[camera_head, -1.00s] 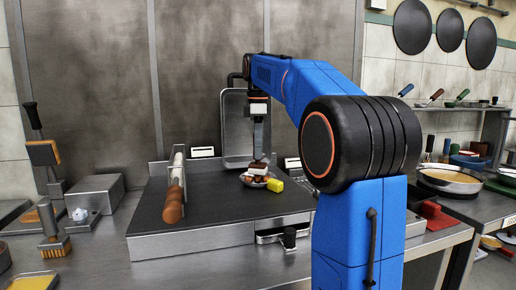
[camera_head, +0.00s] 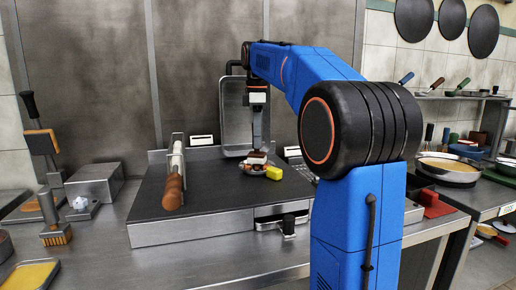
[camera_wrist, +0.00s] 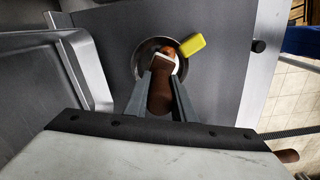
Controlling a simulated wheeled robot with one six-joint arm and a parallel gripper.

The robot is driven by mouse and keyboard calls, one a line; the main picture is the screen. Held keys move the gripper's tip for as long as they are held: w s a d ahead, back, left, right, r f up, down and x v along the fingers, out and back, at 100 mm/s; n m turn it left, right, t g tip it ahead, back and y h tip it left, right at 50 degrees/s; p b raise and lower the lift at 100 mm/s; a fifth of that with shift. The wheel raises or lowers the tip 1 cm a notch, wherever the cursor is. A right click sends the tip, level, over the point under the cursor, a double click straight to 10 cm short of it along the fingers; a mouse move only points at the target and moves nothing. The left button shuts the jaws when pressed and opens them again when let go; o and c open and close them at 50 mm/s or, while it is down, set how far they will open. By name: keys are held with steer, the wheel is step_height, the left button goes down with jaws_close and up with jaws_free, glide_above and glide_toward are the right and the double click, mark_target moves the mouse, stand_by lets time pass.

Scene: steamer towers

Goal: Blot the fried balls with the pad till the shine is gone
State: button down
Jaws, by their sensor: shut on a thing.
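My gripper (camera_head: 257,150) is shut on the pad's brown handle; the handle shows between the two fingers in the wrist view (camera_wrist: 161,88). The pad (camera_wrist: 167,62) has a pale face and points down over a small round metal dish (camera_wrist: 141,60). Orange-brown fried balls (camera_wrist: 169,51) show in the dish past the pad's edge. The pad hides part of them, and I cannot tell whether it touches them. In the head view the pad (camera_head: 256,158) is low over the dish. How shiny the balls are is too small to tell.
A yellow block (camera_head: 275,172) is at the dish's right edge. The dish stands on a dark flat-topped unit (camera_head: 225,205). A rolling-pin-like brown-handled tool (camera_head: 173,190) lies at left. A metal tray (camera_head: 236,115) stands upright behind.

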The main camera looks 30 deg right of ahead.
steer(key=shift+f, duration=0.4)
stand_by(0.3)
stand_by(3.8)
steer(key=c, duration=1.4)
jaws_free()
steer(key=shift+r, duration=0.1)
step_height(320, 180, up, 12)
steer(key=shift+f, duration=0.1)
